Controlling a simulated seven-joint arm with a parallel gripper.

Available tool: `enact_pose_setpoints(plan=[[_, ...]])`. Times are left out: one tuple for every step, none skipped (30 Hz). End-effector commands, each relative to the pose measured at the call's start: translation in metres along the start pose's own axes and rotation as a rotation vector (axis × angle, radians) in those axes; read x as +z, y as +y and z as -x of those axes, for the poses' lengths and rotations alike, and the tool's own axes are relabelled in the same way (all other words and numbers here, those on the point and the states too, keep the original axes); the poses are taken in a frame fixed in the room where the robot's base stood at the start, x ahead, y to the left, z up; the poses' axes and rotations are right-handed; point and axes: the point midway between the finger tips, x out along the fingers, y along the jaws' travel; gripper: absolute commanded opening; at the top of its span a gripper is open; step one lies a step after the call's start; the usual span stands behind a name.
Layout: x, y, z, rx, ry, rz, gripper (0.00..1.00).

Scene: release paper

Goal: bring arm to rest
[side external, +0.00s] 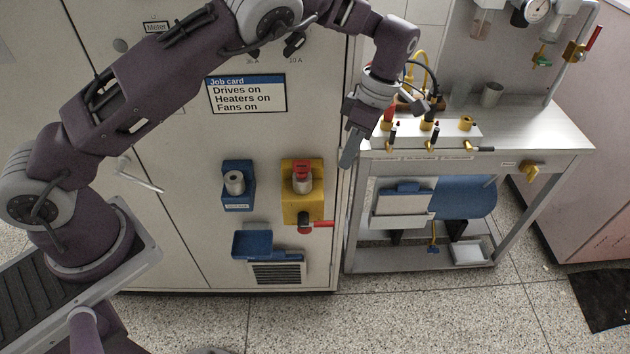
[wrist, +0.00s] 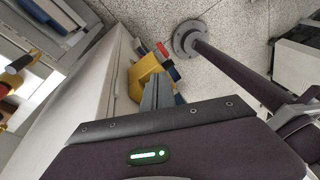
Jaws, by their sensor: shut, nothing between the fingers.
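My gripper (side external: 350,150) hangs in the air, fingers pointing down, at the right edge of the tall cabinet front and left of the workbench. Its fingers are together and hold nothing. In the wrist view the shut fingers (wrist: 160,92) stand over the view of the yellow box on the cabinet. My arm reaches from its base at the lower left, up across the cabinet front, and bends down at the wrist.
The cabinet carries a job card (side external: 247,94), a blue holder (side external: 238,200), a yellow box (side external: 290,210) with a red knob, and a blue tray (side external: 252,244). The workbench (side external: 555,135) holds a metal cup (side external: 491,95) and several valves. The floor (side external: 430,305) in front is clear.

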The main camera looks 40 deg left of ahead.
Motion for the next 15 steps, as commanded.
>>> enact_pose_setpoints(plan=[[-0.020, -0.007, 0.037, 0.020, -0.070, -0.087, 0.00], [-0.032, -0.014, 0.055, 0.036, -0.105, -0.156, 0.00], [-0.047, -0.024, 0.077, 0.065, -0.147, -0.251, 0.00], [-0.059, -0.033, 0.092, 0.091, -0.175, -0.326, 0.00], [-0.071, -0.042, 0.105, 0.120, -0.197, -0.398, 0.00], [-0.085, -0.056, 0.120, 0.161, -0.221, -0.493, 0.00], [-0.096, -0.067, 0.130, 0.195, -0.234, -0.566, 0.00], [-0.108, -0.079, 0.140, 0.235, -0.245, -0.643, 0.00], [-0.124, -0.098, 0.152, 0.296, -0.250, -0.756, 0.00], [-0.136, -0.114, 0.158, 0.345, -0.247, -0.845, 0.00], [-0.147, -0.129, 0.163, 0.397, -0.235, -0.935, 0.00], [-0.162, -0.151, 0.166, 0.466, -0.207, -1.054, 0.00], [-0.172, -0.167, 0.167, 0.517, -0.178, -1.142, 0.00], [-0.181, -0.182, 0.165, 0.568, -0.139, -1.230, 0.00], [-0.192, -0.201, 0.161, 0.630, -0.079, -1.341, 0.00]])
